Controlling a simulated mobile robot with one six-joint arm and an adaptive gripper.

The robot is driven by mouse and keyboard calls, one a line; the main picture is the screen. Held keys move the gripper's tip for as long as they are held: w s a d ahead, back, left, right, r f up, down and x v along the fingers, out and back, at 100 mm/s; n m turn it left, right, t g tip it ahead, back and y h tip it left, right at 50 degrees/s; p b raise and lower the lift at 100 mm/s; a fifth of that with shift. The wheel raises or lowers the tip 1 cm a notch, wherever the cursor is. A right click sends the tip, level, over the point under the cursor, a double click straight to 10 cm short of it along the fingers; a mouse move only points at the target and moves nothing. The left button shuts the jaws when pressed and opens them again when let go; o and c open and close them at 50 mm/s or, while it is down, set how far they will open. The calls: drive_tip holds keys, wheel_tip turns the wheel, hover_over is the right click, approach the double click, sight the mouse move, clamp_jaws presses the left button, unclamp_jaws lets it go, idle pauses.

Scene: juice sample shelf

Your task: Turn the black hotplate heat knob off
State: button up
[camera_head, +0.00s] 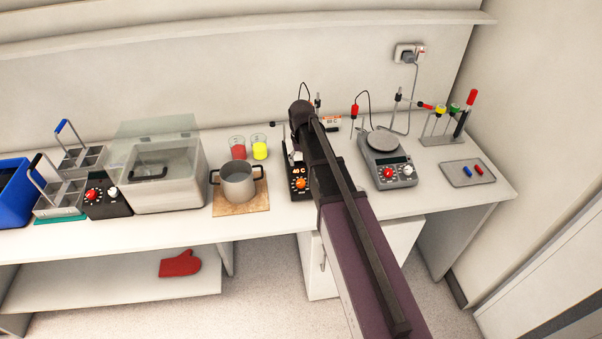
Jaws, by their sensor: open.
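The black hotplate (299,190) stands on the bench near the middle, with its right side and much of its top hidden behind my arm. Its front shows an orange heat knob (300,184) below a small lit display that seems to read 45 C. The knob's exact setting is too small to read. My gripper (302,125) is at the black far end of my arm, over the back part of the black hotplate and beyond the knob. It is open, with its fingers not clearly visible. Nothing shows held in it.
A steel pot (238,184) on a wooden board stands just left of the hotplate, with red and yellow beakers (259,148) behind. A grey hotplate (386,160) with a red knob stands right. A water bath (165,178) and racks are left; a tray (468,173) is right.

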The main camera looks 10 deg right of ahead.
sight(301, 183)
drive_tip(key=shift+w+a+r+p, duration=0.25)
drive_tip(key=shift+w+r+p, duration=0.1)
drive_tip(key=shift+w+r, duration=0.45)
drive_tip(key=shift+f, duration=0.25)
wheel_tip(301, 183, down, 13)
drive_tip(key=b, duration=1.3)
drive_tip(key=shift+d+f+b, duration=0.15)
drive_tip(key=shift+f+b, duration=0.05)
drive_tip(key=shift+b, duration=0.2)
clamp_jaws()
